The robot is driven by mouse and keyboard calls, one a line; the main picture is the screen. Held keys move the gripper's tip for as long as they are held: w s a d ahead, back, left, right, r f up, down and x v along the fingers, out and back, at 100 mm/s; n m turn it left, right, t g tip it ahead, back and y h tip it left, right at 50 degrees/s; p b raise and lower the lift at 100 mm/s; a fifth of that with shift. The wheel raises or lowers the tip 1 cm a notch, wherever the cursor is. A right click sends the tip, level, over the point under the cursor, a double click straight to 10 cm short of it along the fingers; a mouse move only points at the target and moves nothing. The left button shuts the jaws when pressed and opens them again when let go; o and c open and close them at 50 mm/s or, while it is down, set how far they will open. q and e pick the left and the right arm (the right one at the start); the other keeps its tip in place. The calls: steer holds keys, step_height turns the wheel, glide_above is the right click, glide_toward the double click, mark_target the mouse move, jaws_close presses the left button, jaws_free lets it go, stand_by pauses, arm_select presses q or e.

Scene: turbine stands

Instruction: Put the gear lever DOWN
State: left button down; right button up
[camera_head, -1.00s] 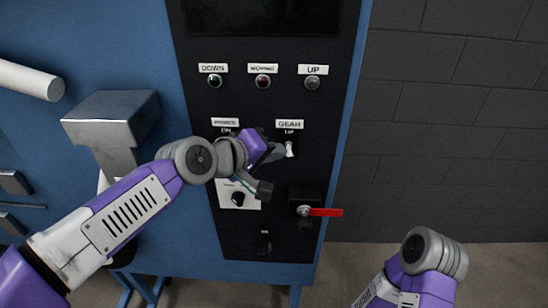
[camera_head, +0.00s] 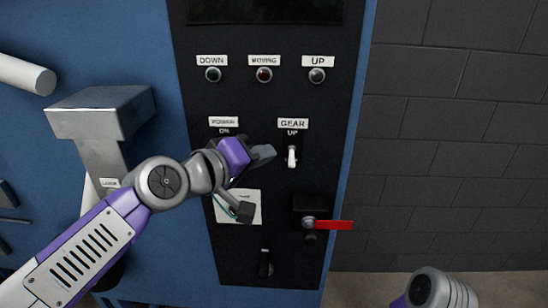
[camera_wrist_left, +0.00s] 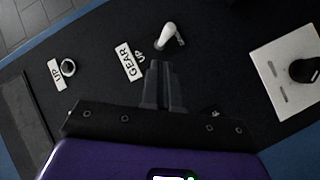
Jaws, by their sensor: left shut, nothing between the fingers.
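The gear lever (camera_head: 292,158) is a small white lever under the GEAR label (camera_head: 293,123) and its UP mark, on the black panel. I cannot tell its exact tilt. In the left wrist view the lever (camera_wrist_left: 167,37) stands just beyond the fingertips. My left gripper (camera_head: 271,152) is shut and empty, just left of the lever in the head view, with a small gap. Its fingers (camera_wrist_left: 161,72) lie together in the left wrist view. My right gripper is out of view; only part of that arm shows at the lower right.
Above are DOWN (camera_head: 213,75), MOVING (camera_head: 264,75) and UP (camera_head: 317,76) lamps. A red handle (camera_head: 334,225) sticks out below right of the lever. A white plate with a black knob (camera_wrist_left: 305,70) sits at the lower left. A grey block (camera_head: 100,112) projects at left.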

arm_select(q)
steer(key=f+v, duration=0.1)
steer(key=v, duration=0.9)
steer(key=shift+s+a, duration=0.25)
steer(key=shift+a, duration=0.15)
steer(key=shift+f, duration=0.15)
